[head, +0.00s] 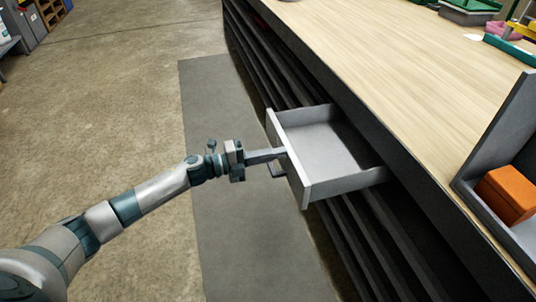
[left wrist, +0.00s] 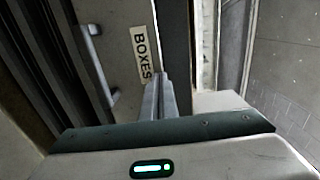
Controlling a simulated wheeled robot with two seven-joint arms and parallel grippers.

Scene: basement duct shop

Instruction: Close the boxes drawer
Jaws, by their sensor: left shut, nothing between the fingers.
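The boxes drawer (head: 325,150) is a grey open-topped drawer standing well out from under the workbench in the head view, and its inside looks empty. Its front panel with a "BOXES" label (left wrist: 141,54) and a bar handle (left wrist: 98,60) shows in the left wrist view. My left gripper (head: 280,154) is shut and empty, its fingertips at the outer face of the drawer front, beside the handle. In the left wrist view the shut fingers (left wrist: 158,98) point at the panel just by the label; I cannot tell whether they touch. My right gripper is not in view.
The wooden workbench top (head: 400,70) runs above the drawer. Dark drawer fronts or shelves (head: 375,245) lie below it. An orange box (head: 507,194) sits in a grey holder at the right. The floor with a dark mat (head: 235,235) is clear on the left.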

